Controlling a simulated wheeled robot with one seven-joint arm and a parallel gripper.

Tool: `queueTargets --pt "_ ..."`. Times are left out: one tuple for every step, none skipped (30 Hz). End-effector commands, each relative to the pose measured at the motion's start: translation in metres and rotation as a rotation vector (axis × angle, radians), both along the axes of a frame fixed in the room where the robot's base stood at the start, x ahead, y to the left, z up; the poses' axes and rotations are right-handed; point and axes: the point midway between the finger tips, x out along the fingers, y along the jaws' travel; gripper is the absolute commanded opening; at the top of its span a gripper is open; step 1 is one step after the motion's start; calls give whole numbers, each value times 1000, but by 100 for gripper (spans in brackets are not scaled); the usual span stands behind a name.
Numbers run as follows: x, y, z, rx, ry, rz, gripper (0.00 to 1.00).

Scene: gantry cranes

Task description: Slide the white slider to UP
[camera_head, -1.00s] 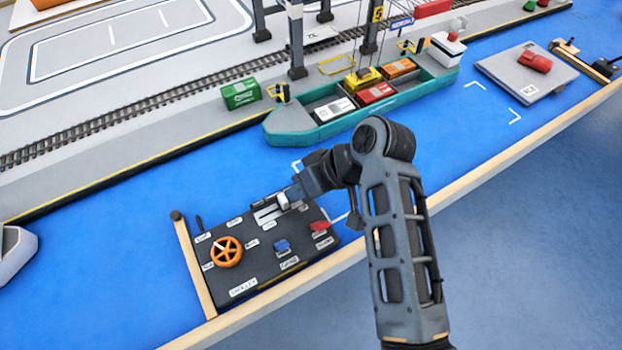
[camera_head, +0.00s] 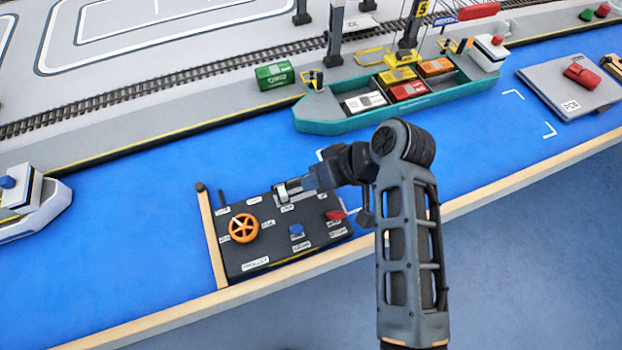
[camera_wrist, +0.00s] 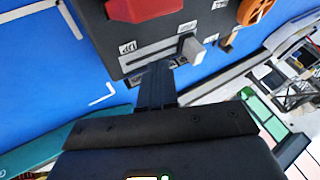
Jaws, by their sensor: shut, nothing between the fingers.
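The white slider (camera_wrist: 193,49) stands up from a slot (camera_wrist: 150,55) in the dark control panel (camera_head: 282,249). In the wrist view it is at the right end of the slot, and the UP label (camera_wrist: 127,47) is by the left end. My gripper (camera_wrist: 156,72) is shut and empty, its fingertips at the panel's near edge, left of the slider in the picture. Whether it touches the panel is unclear.
The panel also carries an orange wheel (camera_head: 243,228), a blue control (camera_head: 296,230) and a red control (camera_head: 335,215). A wooden rail (camera_head: 212,235) borders its left side. A teal ship (camera_head: 345,120) lies beyond on blue water, a white boat (camera_head: 30,205) at left.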

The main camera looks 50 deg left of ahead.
Motion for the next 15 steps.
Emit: queueTargets --pt "3 -2 2 1 -1 -1 0" --pt "4 -4 6 2 -2 -2 0" --pt "7 -7 11 3 -2 -3 0" --pt "8 -10 15 3 -2 -3 0" --pt "9 -12 18 2 -3 -4 0" --pt "11 -16 23 3 -3 -3 0" --pt "13 -18 27 3 -3 -4 0" --pt "14 -21 31 3 -3 -4 0" --pt "16 -25 37 3 -3 -4 0" --pt "18 -27 41 3 -3 -4 0" --pt "19 -30 45 3 -3 -3 0" --pt "22 -33 51 4 -4 -5 0" --pt "23 -36 54 2 -3 -5 0" --pt "25 -39 59 2 -4 -5 0" --pt "26 -42 63 2 -4 -5 0"
